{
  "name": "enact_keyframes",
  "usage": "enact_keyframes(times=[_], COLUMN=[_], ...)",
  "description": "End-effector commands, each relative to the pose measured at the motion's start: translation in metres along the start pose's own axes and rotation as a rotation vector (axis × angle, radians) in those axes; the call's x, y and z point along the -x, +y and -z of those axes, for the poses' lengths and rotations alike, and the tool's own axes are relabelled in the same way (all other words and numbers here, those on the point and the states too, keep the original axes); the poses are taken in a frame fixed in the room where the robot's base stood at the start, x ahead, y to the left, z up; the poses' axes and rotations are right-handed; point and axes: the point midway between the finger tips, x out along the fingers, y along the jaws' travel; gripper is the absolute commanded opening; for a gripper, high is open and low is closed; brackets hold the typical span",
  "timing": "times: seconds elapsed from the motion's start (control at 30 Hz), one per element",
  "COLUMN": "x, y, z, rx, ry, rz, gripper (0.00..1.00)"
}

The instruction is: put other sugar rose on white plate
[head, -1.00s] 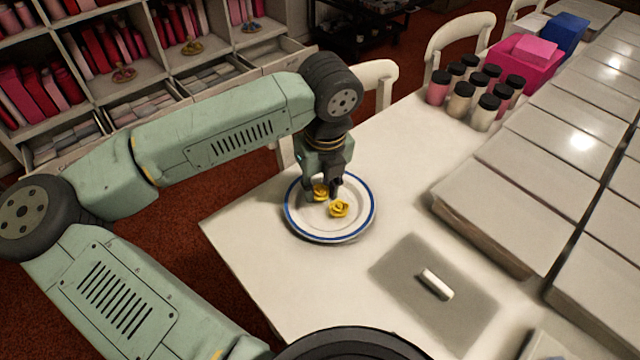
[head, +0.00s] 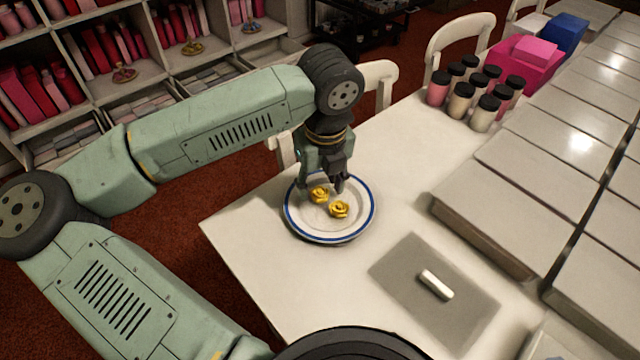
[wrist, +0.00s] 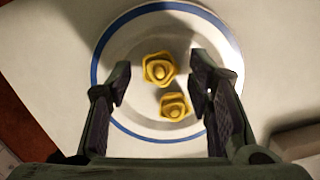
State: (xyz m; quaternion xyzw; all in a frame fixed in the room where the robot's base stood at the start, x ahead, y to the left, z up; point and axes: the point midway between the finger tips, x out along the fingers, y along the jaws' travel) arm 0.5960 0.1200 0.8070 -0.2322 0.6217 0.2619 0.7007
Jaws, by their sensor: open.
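Two yellow sugar roses lie side by side on the white plate (head: 332,234) with the blue rim. One rose (head: 319,194) is at the back left of the plate's middle, and the other rose (head: 339,209) is a little to the front right. In the wrist view both roses, the upper one (wrist: 158,69) and the lower one (wrist: 174,106), show between the spread fingers. My gripper (head: 322,184) is open and empty just above the plate. The plate also shows in the wrist view (wrist: 112,48). No finger is seen touching a rose.
Large pale boxes (head: 500,232) line the right side. Several black-capped jars (head: 484,113) stand at the back. The white table (head: 262,262) is clear left of the mat.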

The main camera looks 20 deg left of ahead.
Motion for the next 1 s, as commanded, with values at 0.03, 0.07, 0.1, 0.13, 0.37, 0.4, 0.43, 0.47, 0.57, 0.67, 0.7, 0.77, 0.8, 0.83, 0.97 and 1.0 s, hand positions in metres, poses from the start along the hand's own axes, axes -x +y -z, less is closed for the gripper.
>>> enact_keyframes(times=[0.03, 0.07, 0.1, 0.13, 0.37, 0.4, 0.43, 0.47, 0.57, 0.67, 0.7, 0.77, 0.8, 0.83, 0.97, 1.0], x=[0.009, 0.015, 0.024, 0.032, 0.080, 0.086, 0.090, 0.094, 0.103, 0.107, 0.108, 0.108, 0.108, 0.108, 0.108, 0.109], y=[0.000, 0.000, 0.000, 0.000, 0.000, 0.000, 0.000, 0.000, 0.000, 0.000, 0.000, 0.000, 0.000, 0.000, -0.002, -0.006], z=[-0.001, -0.001, -0.001, -0.001, 0.000, 0.000, 0.000, 0.000, 0.000, 0.001, 0.001, 0.001, 0.001, 0.001, 0.001, 0.004], rx=[0.000, 0.000, 0.000, 0.001, 0.000, 0.001, 0.001, 0.000, 0.000, -0.002, -0.002, -0.002, -0.002, -0.002, -0.006, -0.020], ry=[-0.006, -0.005, -0.006, -0.007, -0.004, -0.003, -0.004, -0.003, -0.002, 0.000, 0.000, 0.000, 0.000, 0.000, 0.001, 0.006], rz=[-0.002, -0.001, -0.001, 0.000, -0.001, 0.000, -0.001, -0.001, -0.001, -0.001, -0.001, -0.001, -0.001, -0.001, 0.005, 0.024], gripper=[0.47, 0.47, 0.47, 0.47, 0.47, 0.47, 0.47, 0.47, 0.47, 0.47, 0.47, 0.47, 0.47, 0.47, 0.47, 0.47])
